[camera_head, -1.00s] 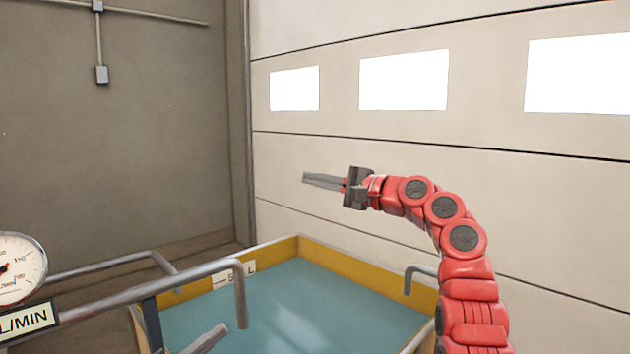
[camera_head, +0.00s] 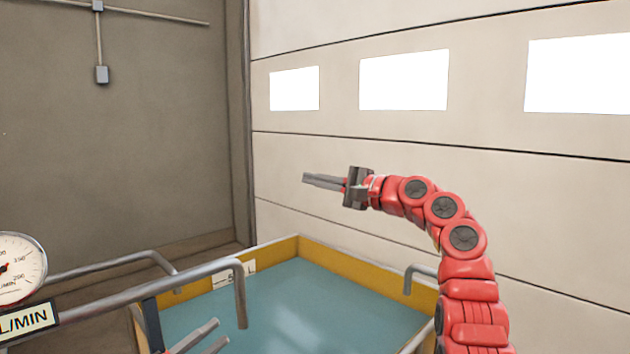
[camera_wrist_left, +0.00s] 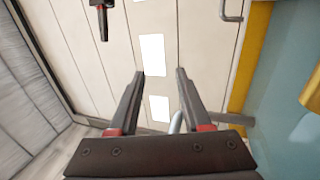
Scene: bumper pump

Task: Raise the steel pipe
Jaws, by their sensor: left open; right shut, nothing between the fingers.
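A grey steel pipe (camera_head: 195,273) runs in from the lower left of the head view and bends down over a water-filled tank. A second bent pipe (camera_head: 110,264) lies behind it. I cannot tell which one the task means. My left gripper (camera_head: 208,332) shows only its fingertips at the bottom edge, below and left of the near pipe's bent end. In the left wrist view the left gripper (camera_wrist_left: 160,73) is open, with nothing between its fingers. A pipe piece (camera_wrist_left: 175,122) shows near its right finger. My right gripper (camera_head: 305,181) is shut and empty, raised above the tank.
The tank (camera_head: 320,251) has a yellow rim and blue-green water. A short bent pipe (camera_head: 420,270) stands at its right side. A round gauge (camera_head: 18,268) and an L/MIN label (camera_head: 28,319) are at the lower left. A pale panelled wall (camera_head: 400,130) stands behind.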

